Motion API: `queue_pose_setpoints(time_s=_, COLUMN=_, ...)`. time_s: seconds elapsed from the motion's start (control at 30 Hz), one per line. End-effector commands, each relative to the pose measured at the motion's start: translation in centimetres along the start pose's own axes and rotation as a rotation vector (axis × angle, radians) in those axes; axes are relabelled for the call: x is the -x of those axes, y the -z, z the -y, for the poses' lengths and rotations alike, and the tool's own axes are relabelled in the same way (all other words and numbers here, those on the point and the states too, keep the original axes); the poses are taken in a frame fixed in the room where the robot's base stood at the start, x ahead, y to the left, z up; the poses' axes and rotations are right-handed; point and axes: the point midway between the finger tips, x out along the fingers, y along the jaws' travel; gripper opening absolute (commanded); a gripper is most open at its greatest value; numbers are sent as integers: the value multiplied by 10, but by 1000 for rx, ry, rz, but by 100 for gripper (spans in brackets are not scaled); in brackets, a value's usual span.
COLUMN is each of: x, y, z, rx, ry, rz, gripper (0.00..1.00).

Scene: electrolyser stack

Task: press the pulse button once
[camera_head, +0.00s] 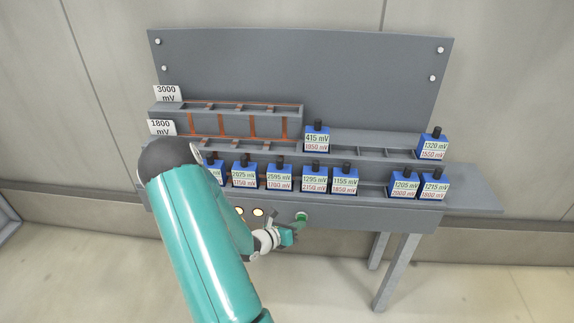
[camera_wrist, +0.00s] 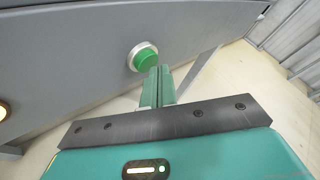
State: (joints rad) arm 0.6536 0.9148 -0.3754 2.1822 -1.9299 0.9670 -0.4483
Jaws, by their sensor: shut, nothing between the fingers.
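The pulse button is a round green button in a pale metal ring on the grey front panel. It shows in the wrist view (camera_wrist: 147,58) just beyond my fingertips, and in the head view (camera_head: 301,217) at the front of the bench. My gripper (camera_wrist: 160,70) is shut with nothing between its fingers. Its fingertips overlap the button's lower right edge in the wrist view. I cannot tell whether they touch it. In the head view my gripper (camera_head: 297,227) is just below and in front of the button.
Lit round lamps (camera_head: 258,212) sit on the panel left of the button. Several blue cells with mV labels (camera_head: 315,177) stand on the shelf above. Empty slots with orange strips (camera_head: 230,125) are at the upper left. Bench legs (camera_head: 398,272) stand at the right.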

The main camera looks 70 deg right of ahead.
Motion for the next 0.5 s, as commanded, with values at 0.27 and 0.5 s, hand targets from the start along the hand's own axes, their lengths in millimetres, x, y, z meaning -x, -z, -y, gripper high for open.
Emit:
queue_pose_setpoints(time_s=0.27, x=-2, y=-2, z=-2, rx=0, ry=0, rz=1, gripper=0)
queue_pose_setpoints(time_s=0.5, x=-4, y=-3, z=-3, rx=-1, ry=0, rz=1, gripper=0)
